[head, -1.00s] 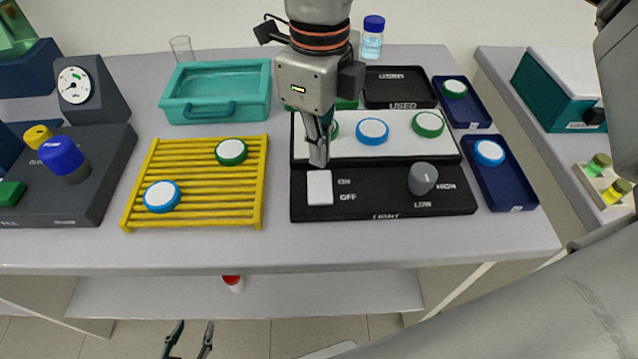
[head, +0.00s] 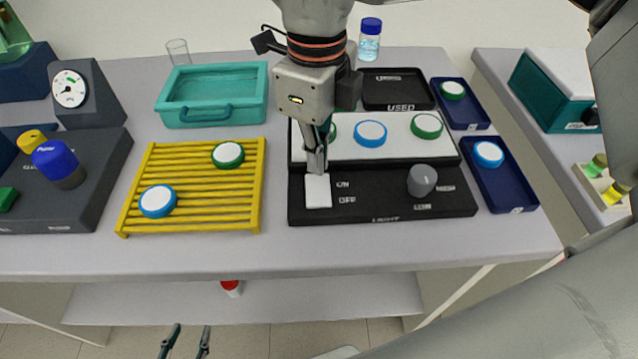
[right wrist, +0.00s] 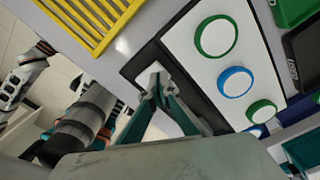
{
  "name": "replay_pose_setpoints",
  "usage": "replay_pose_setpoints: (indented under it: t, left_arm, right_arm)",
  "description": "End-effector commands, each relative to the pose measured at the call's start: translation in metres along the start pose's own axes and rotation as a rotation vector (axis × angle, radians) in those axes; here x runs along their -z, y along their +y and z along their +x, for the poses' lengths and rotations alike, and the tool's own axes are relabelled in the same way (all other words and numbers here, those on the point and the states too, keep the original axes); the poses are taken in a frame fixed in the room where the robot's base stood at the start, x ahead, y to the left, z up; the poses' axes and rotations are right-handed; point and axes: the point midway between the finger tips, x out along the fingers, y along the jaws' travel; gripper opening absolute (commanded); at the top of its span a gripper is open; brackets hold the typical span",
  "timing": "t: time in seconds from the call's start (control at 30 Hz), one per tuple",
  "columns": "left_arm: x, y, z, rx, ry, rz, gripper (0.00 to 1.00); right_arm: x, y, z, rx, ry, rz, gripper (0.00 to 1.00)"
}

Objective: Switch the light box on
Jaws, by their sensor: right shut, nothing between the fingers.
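The light box has a black front panel (head: 380,205) with a white rocker switch (head: 318,192), ON and OFF labels beside it, and a grey knob (head: 422,180). Its white plate (head: 395,145) carries several round discs. My right gripper (head: 316,170) is shut and empty, its fingertips at the ON-side end of the switch. In the right wrist view the fingertips (right wrist: 155,70) cover part of the switch; I cannot tell whether they press it. I cannot tell whether the plate is lit. My left gripper (head: 193,327) is open and empty, low in front of the table.
A yellow rack (head: 195,190) with two discs is left of the light box, a teal tray (head: 212,115) behind it. Blue trays (head: 505,190) stand to the right, a black USED tray (head: 385,97) behind. A dark station with a blue knob (head: 57,160) is at far left.

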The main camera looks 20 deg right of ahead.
Motion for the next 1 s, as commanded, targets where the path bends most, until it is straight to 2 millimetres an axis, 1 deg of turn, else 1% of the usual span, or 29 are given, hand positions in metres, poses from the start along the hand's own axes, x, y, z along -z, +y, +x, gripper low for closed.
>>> replay_pose_setpoints:
  t: [0.2, 0.57, 1.0]
  left_arm:
    - [-0.0050, 0.0022, -0.0024, -0.003, -0.009, -0.002, 0.40]
    - [-0.0028, 0.0006, -0.0008, -0.001, -0.005, 0.000, 0.40]
    - [-0.0019, -0.0018, 0.0032, 0.003, 0.000, 0.001, 0.40]
  right_arm:
    - [0.0000, 0.0001, 0.0000, 0.000, 0.000, 0.000, 0.00]
    - [0.0000, 0.0001, 0.0004, 0.000, 0.000, 0.000, 0.00]
    - [0.0000, 0.0000, 0.0063, 0.000, 0.000, 0.000, 0.00]
